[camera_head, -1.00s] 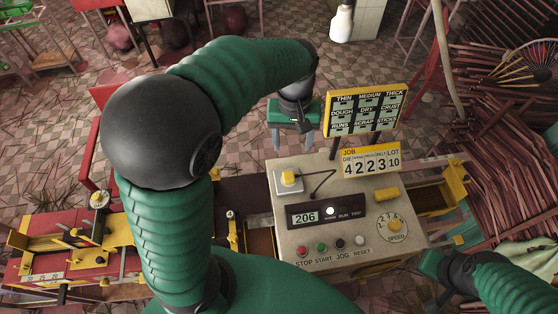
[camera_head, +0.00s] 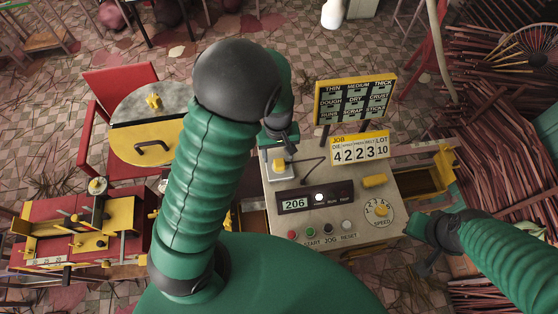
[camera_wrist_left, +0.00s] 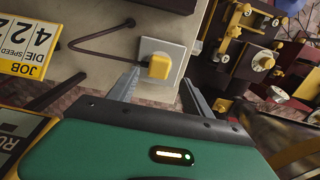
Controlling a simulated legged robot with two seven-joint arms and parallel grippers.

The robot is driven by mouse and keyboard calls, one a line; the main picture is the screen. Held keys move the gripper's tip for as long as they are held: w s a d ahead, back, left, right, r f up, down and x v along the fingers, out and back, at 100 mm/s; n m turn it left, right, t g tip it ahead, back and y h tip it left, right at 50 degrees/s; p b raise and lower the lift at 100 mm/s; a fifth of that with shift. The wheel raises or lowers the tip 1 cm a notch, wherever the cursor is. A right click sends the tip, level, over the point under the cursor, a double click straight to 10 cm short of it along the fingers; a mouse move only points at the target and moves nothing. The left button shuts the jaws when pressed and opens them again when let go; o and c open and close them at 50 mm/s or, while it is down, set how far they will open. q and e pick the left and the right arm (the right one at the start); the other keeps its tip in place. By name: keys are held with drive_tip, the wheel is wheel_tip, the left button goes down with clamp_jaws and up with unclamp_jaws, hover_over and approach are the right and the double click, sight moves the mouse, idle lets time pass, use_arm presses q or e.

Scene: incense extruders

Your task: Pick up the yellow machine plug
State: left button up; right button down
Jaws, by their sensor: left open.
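The yellow machine plug (camera_head: 279,164) sits in a pale square socket plate at the upper left of the beige control panel (camera_head: 345,207), with a dark cable running right from it. In the left wrist view the plug (camera_wrist_left: 159,68) is between and just beyond the two grey fingertips. My left gripper (camera_head: 284,146) is open and empty, just behind the plug in the head view. I cannot tell whether either finger touches it. My right gripper (camera_head: 428,258) is low at the right, beside the panel, and its jaws are unclear.
Incense stick bundles (camera_head: 500,130) fill the right side.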

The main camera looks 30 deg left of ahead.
sight(280, 162)
use_arm(q)
drive_tip(key=f, duration=0.1)
drive_tip(key=d+f+p, duration=0.1)
drive_tip(key=f, duration=0.1)
drive_tip(key=shift+s+d+f, duration=0.15)
drive_tip(key=shift+f, duration=0.1)
drive_tip(key=shift+a+f, duration=0.1)
drive_tip(key=shift+a, duration=0.35)
drive_tip(key=c, duration=1.1)
drive_tip(key=shift+d, duration=0.2)
clamp_jaws()
